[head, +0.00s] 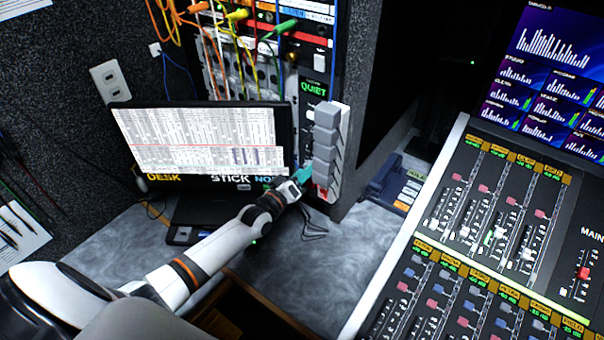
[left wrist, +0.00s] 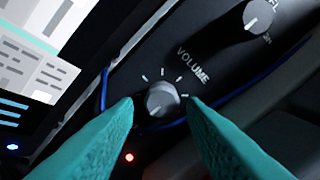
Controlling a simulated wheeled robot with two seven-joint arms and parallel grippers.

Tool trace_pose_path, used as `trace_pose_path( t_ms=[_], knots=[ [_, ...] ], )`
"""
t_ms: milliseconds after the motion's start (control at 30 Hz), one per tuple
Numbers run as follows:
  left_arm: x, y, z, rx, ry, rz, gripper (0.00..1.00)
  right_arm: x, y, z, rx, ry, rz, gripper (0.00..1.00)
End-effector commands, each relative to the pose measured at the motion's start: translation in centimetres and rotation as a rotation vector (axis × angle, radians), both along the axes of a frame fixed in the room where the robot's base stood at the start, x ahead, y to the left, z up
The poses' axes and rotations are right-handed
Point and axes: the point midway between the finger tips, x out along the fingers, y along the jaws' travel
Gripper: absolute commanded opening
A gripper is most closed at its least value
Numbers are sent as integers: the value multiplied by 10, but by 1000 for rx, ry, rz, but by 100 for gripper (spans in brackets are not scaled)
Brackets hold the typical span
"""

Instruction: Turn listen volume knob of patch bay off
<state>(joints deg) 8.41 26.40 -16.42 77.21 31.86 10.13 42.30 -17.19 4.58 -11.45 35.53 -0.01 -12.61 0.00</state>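The patch bay (head: 312,60) stands at the back, with coloured cables plugged into its upper part. The grey round volume knob (left wrist: 163,100) shows in the left wrist view on a black panel, under the word VOLUME, with white tick marks around it. My left gripper (head: 303,176) reaches the lower part of the rack, beside the monitor. In the left wrist view its two teal fingers (left wrist: 160,108) are apart, one on each side of the knob. I cannot tell whether they touch it. The knob cannot be made out in the head view. My right gripper is not in view.
A monitor (head: 200,140) stands left of my gripper, close to my forearm. Grey stacked blocks (head: 326,150) stick out just right of the gripper. A second knob (left wrist: 258,16) is at the upper right of the panel. A large mixing console (head: 480,230) fills the right side.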

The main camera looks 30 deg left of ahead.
Motion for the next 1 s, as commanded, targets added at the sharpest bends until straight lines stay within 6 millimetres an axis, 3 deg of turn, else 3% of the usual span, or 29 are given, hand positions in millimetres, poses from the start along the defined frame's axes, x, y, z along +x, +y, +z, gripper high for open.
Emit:
trace_pose_path(
  t_ms=[333, 467, 1000],
  knots=[
    [0, 1, 2, 1, -4, 1, 46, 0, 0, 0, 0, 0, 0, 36],
    [-10, 2, 1, 1, -3, 0, 46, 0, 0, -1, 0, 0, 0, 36],
    [-105, 15, 0, 1, -1, -1, 46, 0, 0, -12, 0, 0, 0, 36]
  ],
)
